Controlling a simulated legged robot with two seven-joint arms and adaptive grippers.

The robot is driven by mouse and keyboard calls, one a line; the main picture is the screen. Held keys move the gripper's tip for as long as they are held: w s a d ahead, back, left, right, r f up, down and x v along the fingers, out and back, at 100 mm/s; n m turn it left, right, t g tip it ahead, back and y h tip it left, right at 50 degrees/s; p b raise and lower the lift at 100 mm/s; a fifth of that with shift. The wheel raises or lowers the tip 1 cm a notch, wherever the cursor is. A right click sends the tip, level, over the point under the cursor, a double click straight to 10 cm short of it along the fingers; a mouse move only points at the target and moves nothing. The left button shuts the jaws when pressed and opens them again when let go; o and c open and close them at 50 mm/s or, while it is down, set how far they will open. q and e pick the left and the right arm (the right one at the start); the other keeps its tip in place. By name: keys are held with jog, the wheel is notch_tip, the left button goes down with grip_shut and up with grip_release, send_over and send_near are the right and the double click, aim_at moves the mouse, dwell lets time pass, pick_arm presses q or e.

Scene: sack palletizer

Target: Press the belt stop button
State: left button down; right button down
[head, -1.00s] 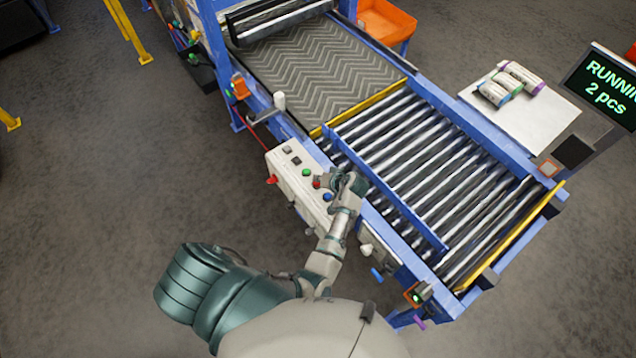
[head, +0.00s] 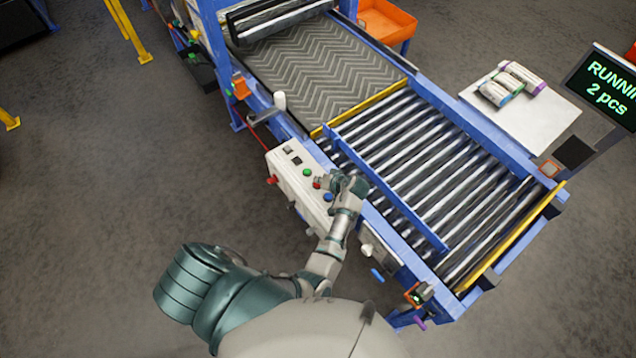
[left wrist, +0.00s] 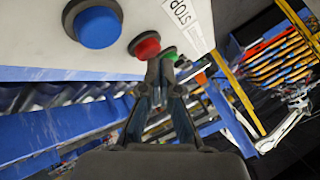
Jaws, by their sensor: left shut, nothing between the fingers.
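The control box (head: 286,176) is pale and fixed to the left side of the conveyor. A red button (head: 317,185) sits on it between a green button (head: 306,172) and a blue button (head: 328,197). My right gripper is not in view.
The roller conveyor (head: 420,160) and chevron belt (head: 320,62) lie right of and beyond the box. A display (head: 606,88) reads RUNNING, 2 pcs. Several rolled items (head: 512,82) lie on a white plate.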

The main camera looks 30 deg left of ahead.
pick_arm(q)
jog(key=shift+a+f, duration=0.1)
jog(key=shift+f, duration=0.05)
jog(key=shift+f+b, duration=0.35)
jog(key=shift+f, duration=0.05)
dwell(0.5)
dwell(0.4)
jog(key=shift+a+r+p, duration=0.1)
jog(key=shift+r+p, duration=0.85)
jog(key=shift+r, duration=0.1)
notch_tip(320, 180, up, 5)
jog(key=p, duration=0.5)
